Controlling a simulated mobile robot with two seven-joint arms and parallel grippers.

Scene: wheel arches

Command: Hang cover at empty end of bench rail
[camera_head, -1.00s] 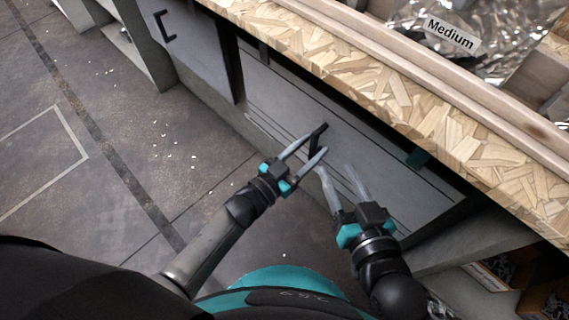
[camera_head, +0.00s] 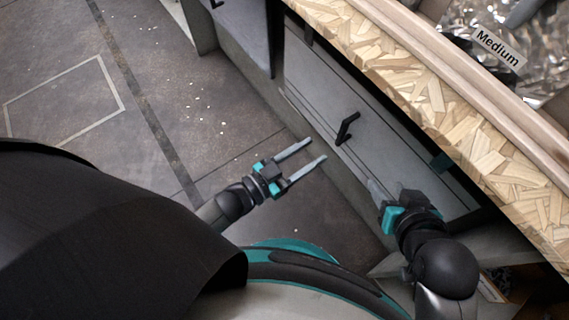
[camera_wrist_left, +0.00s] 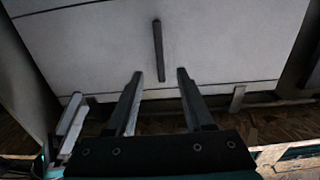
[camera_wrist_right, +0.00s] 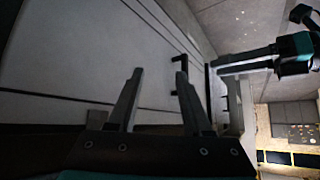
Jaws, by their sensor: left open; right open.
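No cover can be made out in any view. A pale wooden rail (camera_head: 455,70) runs along the top of the bench (camera_head: 425,105); I cannot tell whether it is the bench rail, and no empty end shows clearly. My left gripper (camera_head: 317,150) is open and empty, left of and below the black drawer handle (camera_head: 347,128) in the head view, apart from it. My right gripper (camera_head: 378,190) is open and empty in front of the drawer front, its fingers partly hidden in the head view; both fingers show in the right wrist view (camera_wrist_right: 160,73).
The grey drawer front (camera_head: 320,85) is close to both grippers. The bench's chipboard edge overhangs it. A label reading "Medium" (camera_head: 498,46) lies over crumpled silvery material (camera_head: 470,50) behind the rail. Open floor (camera_head: 190,90) lies to the left.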

